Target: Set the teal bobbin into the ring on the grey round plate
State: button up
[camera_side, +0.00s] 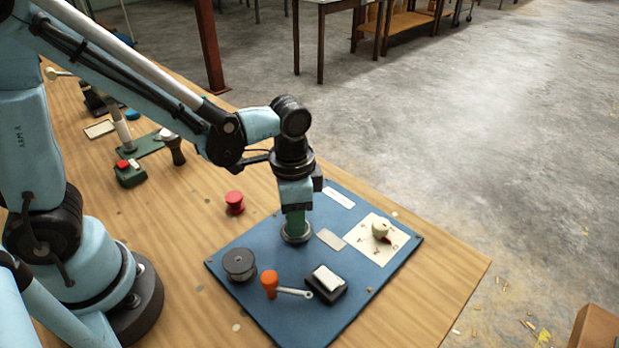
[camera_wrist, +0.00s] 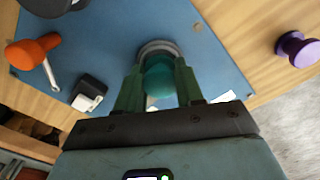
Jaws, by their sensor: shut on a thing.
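My gripper (camera_side: 296,222) is shut on the teal bobbin (camera_wrist: 159,78), pointing down. The bobbin sits between the two green fingers in the wrist view; in the side view the fingers mostly hide it. The grey round plate (camera_side: 296,238) lies on the blue mat directly under the fingertips. Its far rim (camera_wrist: 158,45) shows just beyond the bobbin in the wrist view. The bobbin and fingers cover the middle of the plate, so I cannot tell whether the bobbin is inside the ring or just above it.
On the blue mat (camera_side: 222,262) are a dark round disc (camera_side: 239,264), an orange-handled tool (camera_side: 270,281), a black block with a white top (camera_side: 327,280) and a cream card (camera_side: 362,238) with a knob.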

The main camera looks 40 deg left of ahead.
jog(key=shift+f, duration=0.6)
jog(key=o, duration=1)
notch_tip(320, 180, up, 13)
jog(key=s+a+n+t, duration=0.2)
jog(key=a+n+t, duration=0.5)
jog(key=a, duration=0.3)
jog(key=shift+f, duration=0.45)
